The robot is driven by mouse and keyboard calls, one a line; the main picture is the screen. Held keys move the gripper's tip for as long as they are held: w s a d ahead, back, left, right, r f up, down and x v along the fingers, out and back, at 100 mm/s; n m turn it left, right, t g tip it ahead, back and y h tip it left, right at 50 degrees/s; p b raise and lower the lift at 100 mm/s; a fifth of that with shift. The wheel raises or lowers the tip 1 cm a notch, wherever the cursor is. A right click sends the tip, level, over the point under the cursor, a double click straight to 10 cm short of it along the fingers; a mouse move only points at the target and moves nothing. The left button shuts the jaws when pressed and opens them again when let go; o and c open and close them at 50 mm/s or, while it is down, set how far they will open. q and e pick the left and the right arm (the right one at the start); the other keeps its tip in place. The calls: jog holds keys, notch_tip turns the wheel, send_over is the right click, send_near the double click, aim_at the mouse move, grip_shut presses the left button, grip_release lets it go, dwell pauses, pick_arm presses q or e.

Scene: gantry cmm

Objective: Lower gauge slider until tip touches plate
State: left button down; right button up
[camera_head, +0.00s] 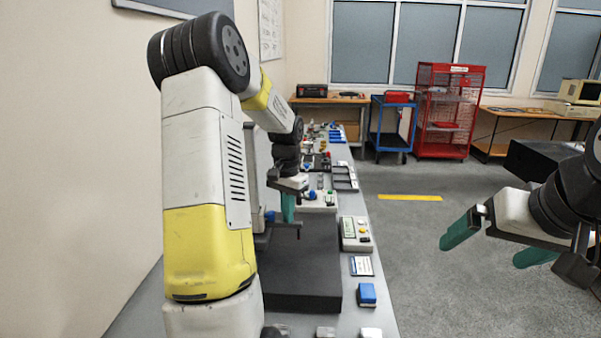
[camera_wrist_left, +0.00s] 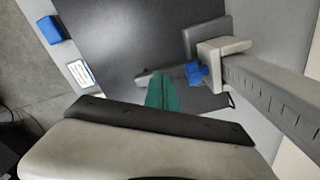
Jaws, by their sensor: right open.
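The height gauge has a grey column with scale marks (camera_wrist_left: 270,90); in the head view it is partly behind my left arm. Its light slider (camera_wrist_left: 222,50) carries a blue knob (camera_wrist_left: 197,72), also seen in the head view (camera_head: 270,215). A dark measuring arm (camera_head: 283,225) reaches right over the black plate (camera_head: 300,262), its tip pointing down; any gap to the plate is hard to judge. My left gripper (camera_wrist_left: 162,85) has its green fingers close together, beside the blue knob and apart from it. My right gripper (camera_head: 495,245) is open and empty, off to the right.
On the bench, a grey control box (camera_head: 356,233), a card (camera_head: 361,266) and a blue block (camera_head: 366,293) lie right of the plate. More small parts stand farther back. A blue cart (camera_head: 391,128) and red rack (camera_head: 447,110) stand behind.

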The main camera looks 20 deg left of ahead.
pick_arm(q)
jog(key=shift+f, duration=0.35)
dwell(0.5)
jog(key=shift+r, duration=3.45)
jog(key=shift+s+d+r, duration=0.15)
jog(key=shift+r, duration=0.15)
jog(key=s+d+r+n+t+h, duration=0.1)
jog(key=s+d+r+t, duration=0.2)
jog(key=s, duration=0.9)
jog(key=s+d+r+n+t+h, duration=0.1)
jog(key=s+d+r+t, duration=0.2)
jog(key=s+d+r, duration=0.3)
jog(key=s+d, duration=0.4)
jog(key=s, duration=0.1)
jog(key=shift+s+r, duration=0.3)
jog(key=shift+s, duration=0.05)
